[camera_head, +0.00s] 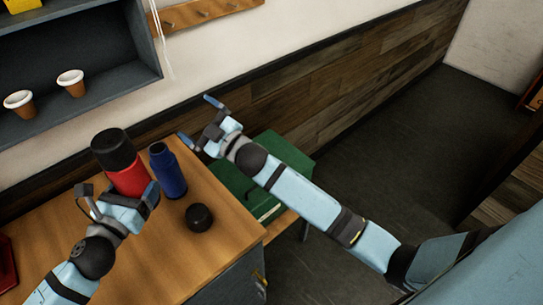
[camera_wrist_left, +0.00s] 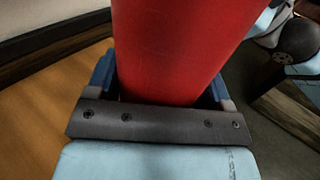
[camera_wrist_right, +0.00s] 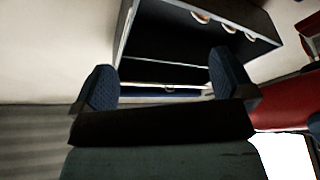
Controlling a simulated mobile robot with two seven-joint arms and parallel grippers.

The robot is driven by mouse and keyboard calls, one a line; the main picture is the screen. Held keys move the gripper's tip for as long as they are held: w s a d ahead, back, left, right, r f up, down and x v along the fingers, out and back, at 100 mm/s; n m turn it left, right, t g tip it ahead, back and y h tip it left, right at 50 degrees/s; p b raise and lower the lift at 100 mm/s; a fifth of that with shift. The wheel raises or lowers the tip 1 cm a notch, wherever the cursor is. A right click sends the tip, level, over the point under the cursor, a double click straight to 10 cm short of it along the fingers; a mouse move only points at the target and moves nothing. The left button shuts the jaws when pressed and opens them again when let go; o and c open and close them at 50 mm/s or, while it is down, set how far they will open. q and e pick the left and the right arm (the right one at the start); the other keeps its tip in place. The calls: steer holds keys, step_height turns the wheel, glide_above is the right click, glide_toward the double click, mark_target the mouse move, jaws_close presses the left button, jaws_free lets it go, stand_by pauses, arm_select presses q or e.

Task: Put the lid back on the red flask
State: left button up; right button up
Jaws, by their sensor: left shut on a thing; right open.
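The red flask (camera_head: 128,181) is at the back of the wooden table, with a black top part (camera_head: 113,149); I cannot tell whether this is a lid. My left gripper (camera_head: 120,196) is shut around its red body, which fills the left wrist view (camera_wrist_left: 175,45). Whether its base touches the table is hidden. A round black lid (camera_head: 199,217) lies on the table, right of the flask. My right gripper (camera_head: 199,121) is open and empty, beyond the table's back right corner. Its spread fingers show in the right wrist view (camera_wrist_right: 162,82).
A blue flask (camera_head: 169,174) stands close to the right of the red flask. A green box (camera_head: 290,157) is beyond the table's right edge. The table (camera_head: 165,265) is clear in front.

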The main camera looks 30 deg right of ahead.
arm_select(q)
steer(key=shift+r, duration=0.1)
arm_select(e)
steer(key=s+d+f+m+g+h, duration=0.2)
steer(key=s+f+m, duration=0.1)
steer(key=s+f, duration=0.6)
steer(key=s+d+f+m+g+h, duration=0.2)
steer(key=s+d+f+m+g, duration=0.1)
steer(key=s+f, duration=0.7)
steer(key=s+d+f+m+g+h, duration=0.2)
steer(key=s+f+m, duration=0.1)
steer(key=s+f, duration=0.7)
steer(key=shift+s+d+f+m+g, duration=0.2)
steer(key=shift+s+d+m+g, duration=0.15)
steer(key=shift+s, duration=0.85)
